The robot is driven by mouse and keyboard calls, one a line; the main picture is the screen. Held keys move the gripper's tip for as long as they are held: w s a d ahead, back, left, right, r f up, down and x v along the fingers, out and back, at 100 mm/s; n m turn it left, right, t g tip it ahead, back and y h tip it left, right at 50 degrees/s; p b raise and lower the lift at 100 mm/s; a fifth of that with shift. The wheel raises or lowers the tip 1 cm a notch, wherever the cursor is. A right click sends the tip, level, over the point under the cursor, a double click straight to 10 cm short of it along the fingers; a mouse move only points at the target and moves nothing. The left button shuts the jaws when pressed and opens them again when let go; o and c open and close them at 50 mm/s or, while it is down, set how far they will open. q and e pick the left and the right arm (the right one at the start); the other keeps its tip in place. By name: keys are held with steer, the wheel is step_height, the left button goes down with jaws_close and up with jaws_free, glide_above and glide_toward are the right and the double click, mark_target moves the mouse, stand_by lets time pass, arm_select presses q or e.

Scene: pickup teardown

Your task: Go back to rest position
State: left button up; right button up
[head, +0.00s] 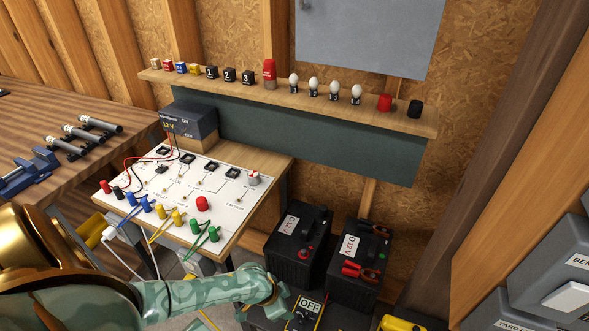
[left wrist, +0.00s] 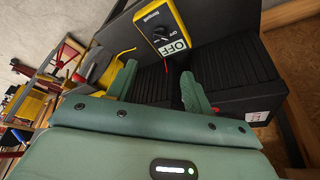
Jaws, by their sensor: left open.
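My left gripper (head: 277,300) reaches in from the lower left of the head view, low beside the yellow multimeter marked OFF (head: 308,307). In the left wrist view its two green fingers (left wrist: 158,85) are spread apart with nothing between them. The multimeter (left wrist: 166,27) lies beyond the fingertips there, apart from them. Two black batteries, one with a C 12V label (head: 292,252) and one with a D 12V label (head: 356,258), stand just behind the multimeter in the head view. My right gripper is in neither view.
A white circuit board (head: 175,205) with coloured terminals lies on the bench above my left arm. A wooden shelf (head: 330,108) with bulbs and caps runs along the wall. Red clamps (head: 360,272) lie on battery D. Grey bins (head: 560,262) stand at the right.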

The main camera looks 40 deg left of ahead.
arm_select(q)
steer(key=a+f+t+y, duration=0.1)
steer(key=a+f, duration=0.2)
steer(key=a, duration=0.1)
steer(key=s+a+f+n+y+b, duration=0.1)
steer(key=s+a+f+n+y, duration=0.1)
steer(key=s+f, duration=0.75)
steer(key=s+d+f+g, duration=0.1)
steer(key=s+d+f, duration=0.1)
steer(key=s, duration=0.5)
steer(key=s+d+f+g, duration=0.1)
steer(key=s+d, duration=0.3)
steer(key=s, duration=0.4)
steer(key=s+d+f+g+b, duration=0.1)
steer(key=s+d+f+g, duration=0.1)
steer(key=s, duration=0.6)
steer(key=shift+s+d+f+h, duration=0.2)
steer(key=shift+d+f+h, duration=0.25)
steer(key=shift+f, duration=0.2)
